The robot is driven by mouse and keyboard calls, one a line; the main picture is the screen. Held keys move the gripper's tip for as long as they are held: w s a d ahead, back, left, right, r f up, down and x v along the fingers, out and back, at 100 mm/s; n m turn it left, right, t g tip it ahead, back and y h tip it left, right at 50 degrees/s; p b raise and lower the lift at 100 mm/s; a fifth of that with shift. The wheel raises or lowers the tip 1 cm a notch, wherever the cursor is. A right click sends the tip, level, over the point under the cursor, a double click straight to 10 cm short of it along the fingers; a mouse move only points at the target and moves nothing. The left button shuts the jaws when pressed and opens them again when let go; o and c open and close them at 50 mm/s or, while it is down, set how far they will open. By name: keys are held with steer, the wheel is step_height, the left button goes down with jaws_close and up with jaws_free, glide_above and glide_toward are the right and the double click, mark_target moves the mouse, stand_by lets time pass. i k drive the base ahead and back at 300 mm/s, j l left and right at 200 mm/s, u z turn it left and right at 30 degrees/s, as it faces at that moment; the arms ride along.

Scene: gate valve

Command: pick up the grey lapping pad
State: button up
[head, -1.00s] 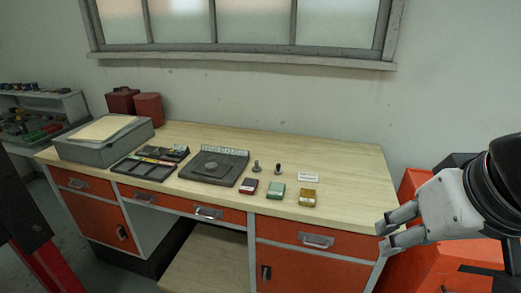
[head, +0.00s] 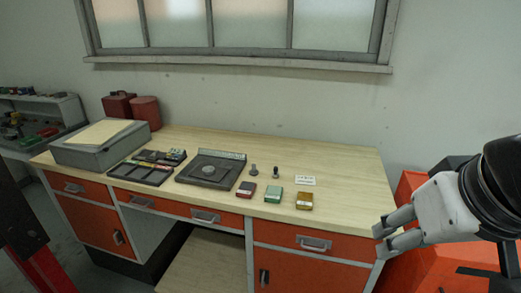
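A round grey disc (head: 208,171) lies on a dark square plate (head: 222,182) near the middle of the workbench; it may be the grey lapping pad, but I cannot tell for sure at this size.
On the workbench (head: 345,180) stand red (head: 246,189), green (head: 273,194) and gold (head: 304,201) tins, two small dark knobbed pieces and a white card (head: 305,181). A dark compartment tray (head: 140,174) and a grey box (head: 98,154) are left. The bench's right end is clear.

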mark_target(253, 171)
steer(key=i+j, duration=0.25)
steer(key=j, duration=0.15)
steer(key=i+j, duration=0.55)
steer(key=j, duration=0.25)
steer(key=i+j+z, duration=0.1)
steer(key=i+j, duration=0.45)
steer(key=j, duration=0.3)
